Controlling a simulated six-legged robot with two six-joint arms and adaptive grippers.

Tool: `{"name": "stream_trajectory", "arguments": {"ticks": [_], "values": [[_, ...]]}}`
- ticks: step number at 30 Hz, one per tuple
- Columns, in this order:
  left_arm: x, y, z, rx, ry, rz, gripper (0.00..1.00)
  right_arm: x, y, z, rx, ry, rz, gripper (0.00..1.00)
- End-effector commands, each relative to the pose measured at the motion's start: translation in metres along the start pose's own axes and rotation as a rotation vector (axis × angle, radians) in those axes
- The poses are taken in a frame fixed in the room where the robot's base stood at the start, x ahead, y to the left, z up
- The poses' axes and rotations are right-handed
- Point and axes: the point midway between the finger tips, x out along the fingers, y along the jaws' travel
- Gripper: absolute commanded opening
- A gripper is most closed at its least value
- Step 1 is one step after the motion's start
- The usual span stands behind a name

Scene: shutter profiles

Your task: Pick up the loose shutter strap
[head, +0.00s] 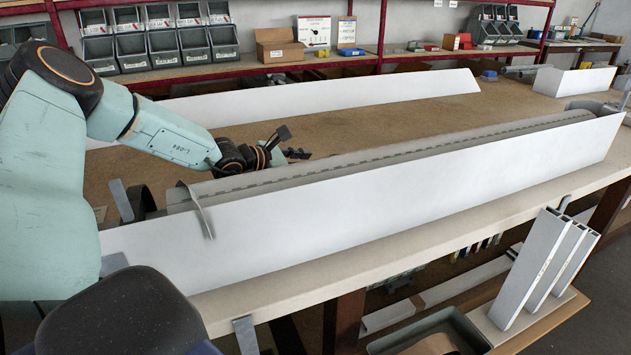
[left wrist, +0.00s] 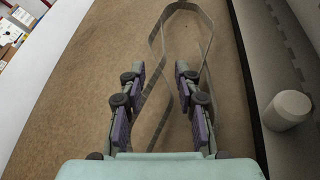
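The loose strap (left wrist: 152,42) is a thin grey band lying on the brown worktop in the left wrist view. It forms a long loop at the top, and its lengths run back toward my gripper. My left gripper (left wrist: 159,72) is open, its two purple-padded fingers apart with part of the strap showing between them. I cannot tell whether the fingers touch it. In the head view my left gripper (head: 290,146) is low over the bench behind the long shutter profile, and the strap is not clear there. My right gripper is not in view.
A long white panel (head: 400,190) runs along the bench front, with a grey slatted profile (head: 400,152) behind it. Another white panel (head: 330,98) lies farther back. A pale round knob (left wrist: 287,110) stands right of the gripper. Brown worktop (head: 385,122) is open between the panels.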

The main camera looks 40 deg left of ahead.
Motion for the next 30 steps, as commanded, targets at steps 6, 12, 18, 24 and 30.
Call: {"name": "stream_trajectory", "arguments": {"ticks": [6, 12, 18, 24, 30], "values": [[0.011, -0.001, -0.002, 0.005, 0.002, -0.002, 0.33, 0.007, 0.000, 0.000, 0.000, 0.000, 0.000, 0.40], [0.035, -0.002, -0.006, 0.006, 0.002, -0.003, 0.33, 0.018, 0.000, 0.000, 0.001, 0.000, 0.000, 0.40], [0.051, -0.001, -0.004, 0.003, 0.000, -0.001, 0.33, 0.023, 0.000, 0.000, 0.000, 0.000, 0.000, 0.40], [0.054, 0.000, -0.003, 0.000, -0.002, 0.000, 0.33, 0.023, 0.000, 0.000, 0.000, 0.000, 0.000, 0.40], [0.054, 0.000, -0.003, 0.000, -0.002, 0.000, 0.25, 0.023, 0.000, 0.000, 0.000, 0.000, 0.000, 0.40]]}}
